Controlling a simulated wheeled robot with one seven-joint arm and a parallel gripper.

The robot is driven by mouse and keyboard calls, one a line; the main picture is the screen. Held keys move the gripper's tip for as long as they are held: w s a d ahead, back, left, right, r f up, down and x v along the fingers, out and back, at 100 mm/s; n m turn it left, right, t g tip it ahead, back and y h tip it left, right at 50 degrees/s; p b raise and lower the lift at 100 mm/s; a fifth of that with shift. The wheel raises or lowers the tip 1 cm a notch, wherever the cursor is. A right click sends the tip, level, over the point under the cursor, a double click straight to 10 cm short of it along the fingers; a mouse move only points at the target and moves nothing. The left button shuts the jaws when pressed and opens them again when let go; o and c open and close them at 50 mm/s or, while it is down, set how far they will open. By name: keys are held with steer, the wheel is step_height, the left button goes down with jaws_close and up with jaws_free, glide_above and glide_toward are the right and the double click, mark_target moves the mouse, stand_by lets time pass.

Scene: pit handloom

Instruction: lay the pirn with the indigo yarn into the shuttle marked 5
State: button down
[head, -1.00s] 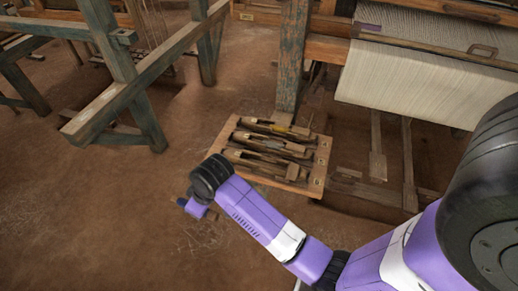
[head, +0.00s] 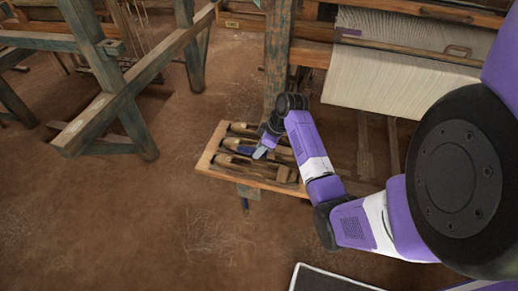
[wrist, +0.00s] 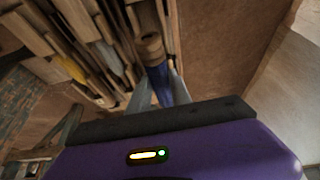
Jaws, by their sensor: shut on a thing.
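My gripper (head: 262,151) is over the wooden tray (head: 208,158) of shuttles in the head view. In the wrist view my gripper (wrist: 158,92) is shut on the pirn with indigo yarn (wrist: 160,84). Its bare wooden end (wrist: 150,46) points away from the fingers. In the head view the indigo yarn (head: 246,150) shows as a small blue patch beside the gripper. Several long wooden shuttles (head: 240,165) lie side by side in the tray. No number can be read on them, so I cannot tell which is marked 5.
In the wrist view, one shuttle shows yellow yarn (wrist: 72,68) and another pale grey yarn (wrist: 108,60). A loom post (head: 277,60) stands right behind the tray, and the loom with white cloth (head: 385,75) is to the right. The earth floor (head: 150,220) at left front is clear.

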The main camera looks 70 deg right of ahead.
steer(key=shift+f+b, duration=3.45)
steer(key=shift+f, duration=0.75)
steer(key=c, duration=1.1)
jaws_free()
step_height(320, 180, up, 8)
steer(key=p, duration=0.7)
steer(key=shift+p, duration=0.35)
